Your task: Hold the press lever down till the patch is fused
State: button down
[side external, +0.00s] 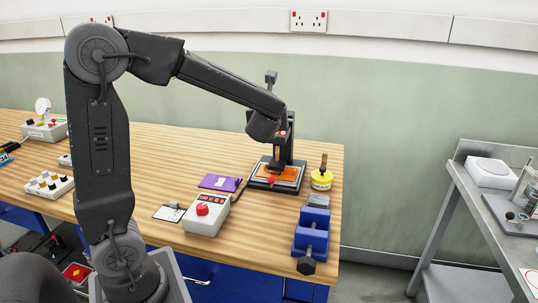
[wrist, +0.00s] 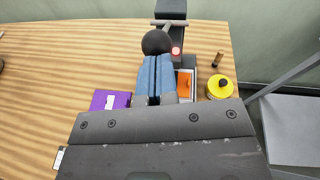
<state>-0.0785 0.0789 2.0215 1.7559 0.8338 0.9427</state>
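The press (side external: 287,184) stands near the back right of the bench, with a flat bed and an orange patch (side external: 268,171) on it. The patch also shows in the wrist view (wrist: 184,82), partly hidden by my fingers. The press lever ends in a black ball knob (wrist: 156,42), and a red lamp (wrist: 175,51) glows beside it. My gripper (wrist: 157,60) has its two blue fingers side by side with no clear gap. Their tips are at the knob, which is not between them; I cannot tell whether they touch it. In the side view my arm hides much of the lever.
A control box with a red button (side external: 205,215), a purple packet (side external: 221,182) and a clipboard (side external: 168,213) lie left of the press. A yellow pot (side external: 321,180) stands close on its right. A blue vice (side external: 311,232) sits at the right front edge.

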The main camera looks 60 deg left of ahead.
jog(key=shift+g+h, duration=0.4)
jog(key=shift+h, duration=0.1)
jog(key=shift+w+a+r, duration=0.55)
jog(key=shift+a+r, duration=0.05)
jog(key=shift+r, duration=0.45)
jog(key=shift+w+a+r, duration=0.55)
jog(key=shift+r, duration=0.45)
jog(key=shift+w+a+r, duration=0.55)
jog(key=shift+a+r, duration=0.05)
jog(key=shift+r, duration=0.45)
jog(key=shift+d, duration=0.1)
jog(key=shift+s+d, duration=0.15)
jog(key=shift+d, duration=0.15)
jog(key=v, duration=1.2)
jog(key=shift+d+r, duration=0.2)
jog(key=shift+r, duration=0.1)
jog(key=s+d+f+n+g+h, duration=0.1)
jog(key=s+d+f+n+h, duration=0.4)
jog(key=n, duration=0.7)
jog(key=s+d+f+n+g+h, duration=0.1)
jog(key=s+d+f+n+h, duration=0.5)
jog(key=s+d+f+n, duration=0.2)
jog(key=s+d+n, duration=0.2)
jog(key=s+n, duration=0.2)
jog(key=shift+s+f+g, duration=0.35)
jog(key=shift+s+g, duration=0.05)
